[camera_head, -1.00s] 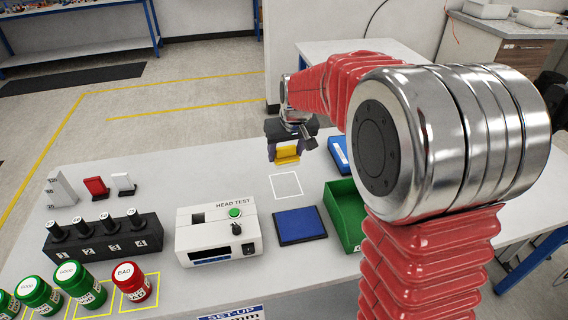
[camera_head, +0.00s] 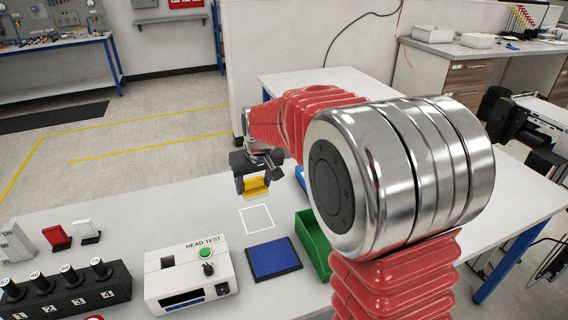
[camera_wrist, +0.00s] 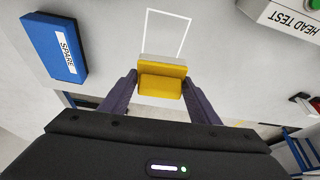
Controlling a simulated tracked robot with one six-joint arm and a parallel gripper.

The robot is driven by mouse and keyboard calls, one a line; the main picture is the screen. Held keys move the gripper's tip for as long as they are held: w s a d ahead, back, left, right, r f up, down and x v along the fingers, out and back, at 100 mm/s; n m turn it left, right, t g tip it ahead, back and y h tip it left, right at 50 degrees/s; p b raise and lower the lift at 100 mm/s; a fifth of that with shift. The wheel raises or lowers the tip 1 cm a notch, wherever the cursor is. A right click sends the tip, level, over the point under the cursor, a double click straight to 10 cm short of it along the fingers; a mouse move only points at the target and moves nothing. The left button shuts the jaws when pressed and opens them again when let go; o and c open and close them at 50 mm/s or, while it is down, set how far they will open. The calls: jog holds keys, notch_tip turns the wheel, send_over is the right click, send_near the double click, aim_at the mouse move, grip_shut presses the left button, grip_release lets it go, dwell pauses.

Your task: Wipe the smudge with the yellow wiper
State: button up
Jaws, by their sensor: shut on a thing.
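My gripper (camera_head: 254,190) is shut on the yellow wiper (camera_head: 257,185), just behind a white outlined square (camera_head: 243,224) on the light grey table. In the wrist view the wiper (camera_wrist: 161,86) sits between the two dark fingers of my gripper (camera_wrist: 160,88), with a pale strip along its far edge. The outlined square (camera_wrist: 187,38) lies just beyond it there. The wiper looks held over the table near its far edge; whether it touches the surface I cannot tell. I can make out no smudge in either current view.
A blue pad (camera_head: 274,259) and a HEAD TEST box (camera_head: 190,277) stand nearer than the square. A green tray (camera_head: 312,243) is to the right, partly behind my arm. A blue SPARE box (camera_wrist: 52,45) shows in the wrist view. A black numbered rack (camera_head: 70,292) is at left.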

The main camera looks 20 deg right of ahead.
jog(key=shift+m, duration=0.4)
jog(key=s+f, duration=0.2)
jog(key=f, duration=0.1)
jog(key=s+f, duration=0.1)
jog(key=s, duration=0.1)
jog(key=shift+a+f, duration=0.15)
jog(key=shift+a, duration=0.1)
jog(key=shift+s, duration=0.1)
